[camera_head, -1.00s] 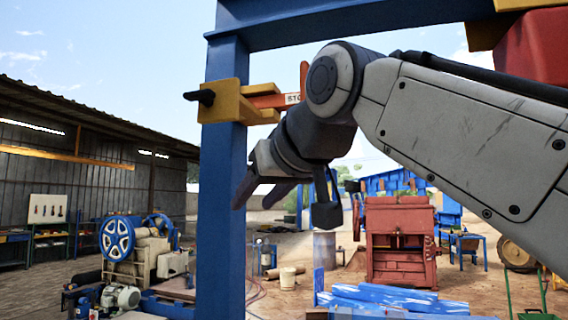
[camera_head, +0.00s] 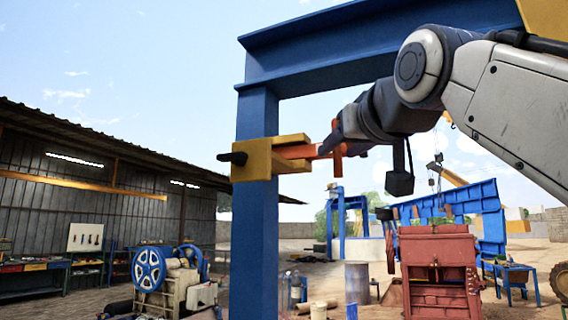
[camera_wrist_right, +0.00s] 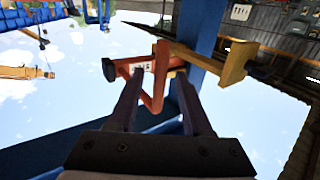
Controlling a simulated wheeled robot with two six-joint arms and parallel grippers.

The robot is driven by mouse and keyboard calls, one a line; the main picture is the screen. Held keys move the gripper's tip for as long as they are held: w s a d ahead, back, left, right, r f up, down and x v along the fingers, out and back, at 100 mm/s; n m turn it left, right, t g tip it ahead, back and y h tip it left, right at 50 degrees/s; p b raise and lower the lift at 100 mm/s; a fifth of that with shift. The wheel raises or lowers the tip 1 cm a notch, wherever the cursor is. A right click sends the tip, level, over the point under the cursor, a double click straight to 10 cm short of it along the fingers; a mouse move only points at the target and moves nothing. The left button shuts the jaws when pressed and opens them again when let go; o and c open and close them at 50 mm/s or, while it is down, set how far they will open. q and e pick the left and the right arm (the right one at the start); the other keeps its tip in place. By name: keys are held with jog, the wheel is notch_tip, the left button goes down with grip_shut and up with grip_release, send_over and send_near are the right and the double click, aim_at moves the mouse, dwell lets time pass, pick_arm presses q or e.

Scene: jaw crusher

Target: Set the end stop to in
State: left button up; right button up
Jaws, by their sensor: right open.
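The end stop is an orange-red bar (camera_head: 297,151) with an upright cross handle at its right end. It sits in a yellow bracket (camera_head: 258,160) on the blue post, with a black knob on the bracket's left side. My right gripper (camera_head: 343,138) is at the handle end, partly covering it. In the right wrist view my right gripper (camera_wrist_right: 158,84) is open, and the red handle (camera_wrist_right: 154,92) shows between its two fingers. Part of a white label shows on the bar there. I cannot tell whether the fingers touch the handle. My left gripper is not in view.
The blue post (camera_head: 257,220) and overhead blue beam (camera_head: 390,50) frame the space around my right arm. A red crusher (camera_head: 440,270) and a machine with a blue flywheel (camera_head: 149,269) stand farther back. The air below the gripper is open.

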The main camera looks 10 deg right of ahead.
jog(key=shift+w, duration=1)
grip_shut()
dwell(0.7)
